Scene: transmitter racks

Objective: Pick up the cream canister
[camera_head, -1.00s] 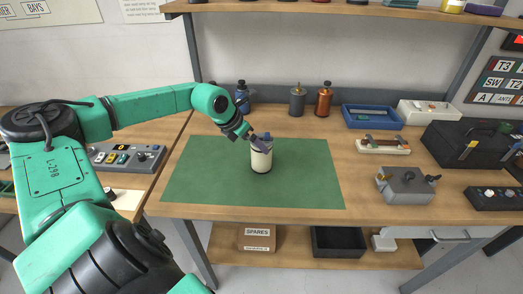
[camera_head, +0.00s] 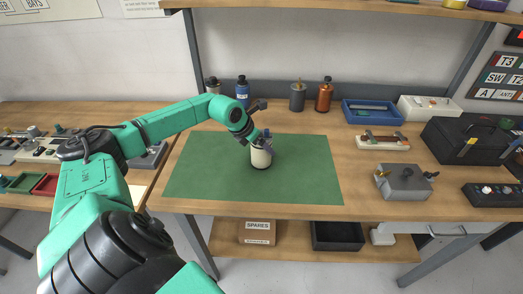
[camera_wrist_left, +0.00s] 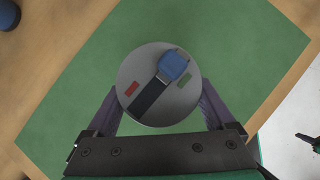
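The cream canister (camera_head: 261,156) stands upright on the green mat (camera_head: 205,180). In the left wrist view its round grey lid (camera_wrist_left: 180,105) shows from above, with a blue knob, a dark bar, and small red and green marks. My left gripper (camera_head: 265,139) is at the canister's top. In the left wrist view the two purple-grey fingers of this gripper (camera_wrist_left: 160,98) lie on opposite sides of the lid, close against its rim. Whether they press on the canister cannot be told. My right gripper is not in view.
Several bottles stand behind the mat, including a blue bottle (camera_head: 242,91), a grey one (camera_head: 297,97) and an orange-brown one (camera_head: 324,96). To the right are a blue tray (camera_head: 372,121), a grey box (camera_head: 403,185) and a black toolbox (camera_head: 455,148). The mat around the canister is clear.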

